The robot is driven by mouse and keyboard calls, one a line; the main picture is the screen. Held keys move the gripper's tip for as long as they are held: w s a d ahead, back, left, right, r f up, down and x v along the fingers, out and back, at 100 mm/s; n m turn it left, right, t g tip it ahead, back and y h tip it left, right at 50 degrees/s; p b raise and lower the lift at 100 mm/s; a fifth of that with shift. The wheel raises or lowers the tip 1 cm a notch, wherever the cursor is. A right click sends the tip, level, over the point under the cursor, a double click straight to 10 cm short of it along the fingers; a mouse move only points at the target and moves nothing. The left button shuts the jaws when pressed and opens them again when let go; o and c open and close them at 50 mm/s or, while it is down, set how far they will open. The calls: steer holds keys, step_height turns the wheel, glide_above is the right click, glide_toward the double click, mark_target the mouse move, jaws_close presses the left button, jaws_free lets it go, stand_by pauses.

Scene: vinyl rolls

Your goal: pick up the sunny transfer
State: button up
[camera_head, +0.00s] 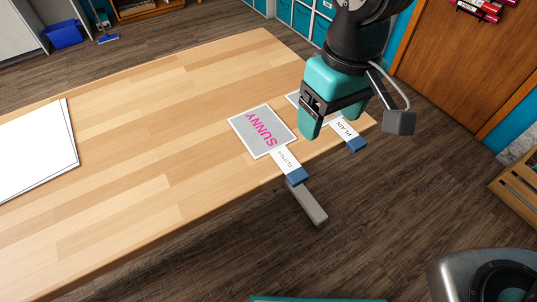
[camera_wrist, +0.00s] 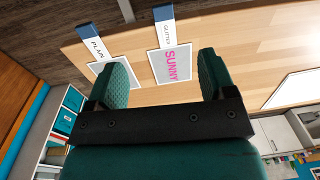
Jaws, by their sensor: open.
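The sunny transfer (camera_head: 250,122) is a grey card with a white border and pink "SUNNY" lettering, lying flat near the table's edge. A white strip reading "GLITTER" (camera_head: 287,160) with a blue end (camera_head: 297,176) runs from it past the edge. My gripper (camera_head: 318,116) is open and empty, above the table to the right of the sunny transfer. In the wrist view, the sunny transfer (camera_wrist: 173,64) shows between the fingers of my gripper (camera_wrist: 163,62), beyond their tips. A second card with a "PLAIN" strip (camera_head: 343,129) lies to the right, partly hidden by my gripper.
White sheets (camera_head: 38,150) lie at the left of the wooden table (camera_head: 150,130). The table's middle is clear. A grey bar (camera_head: 309,203) shows below the near edge. A wooden crate (camera_head: 517,190) stands at the right, and teal bins (camera_head: 301,18) stand behind.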

step_height(320, 180, down, 3)
steer(key=a, duration=0.2)
steer(key=b, duration=0.1)
glide_above(301, 179)
step_height(301, 179, down, 12)
steer(key=shift+h, duration=0.3)
step_height(301, 179, down, 5)
steer(key=shift+r+b, duration=0.1)
steer(key=shift+b, duration=0.25)
steer(key=c, duration=1)
